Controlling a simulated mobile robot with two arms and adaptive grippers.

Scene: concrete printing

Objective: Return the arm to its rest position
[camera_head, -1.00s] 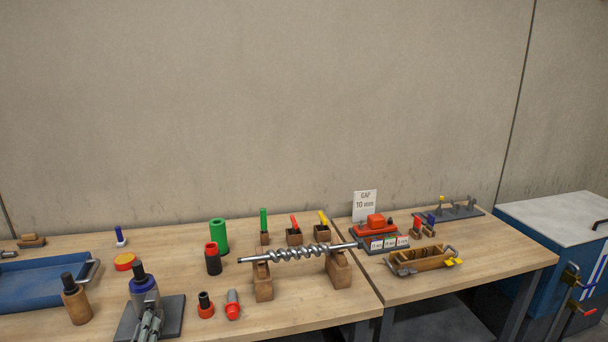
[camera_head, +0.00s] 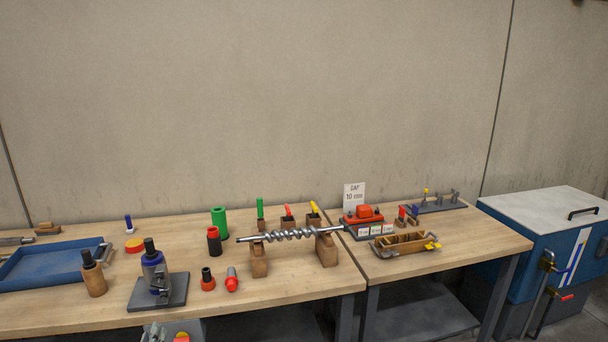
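A small part of my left gripper or its arm (camera_head: 180,333), pale grey with a red spot, shows at the bottom edge, in front of the table's front edge. Its fingers cannot be made out. Just beyond it, on the wooden table, a dark upright device with a blue ring (camera_head: 153,264) stands on a black plate (camera_head: 174,294), with grey metal parts at its front. The gripper part looks apart from it. My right gripper is not in view.
A blue tray (camera_head: 50,267), a wooden holder with a black top (camera_head: 94,277), red and green cylinders, and a steel screw on wooden stands (camera_head: 290,235) occupy the left table. The right table (camera_head: 465,250) holds a wooden mould (camera_head: 404,242). A blue cabinet (camera_head: 545,252) stands at right.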

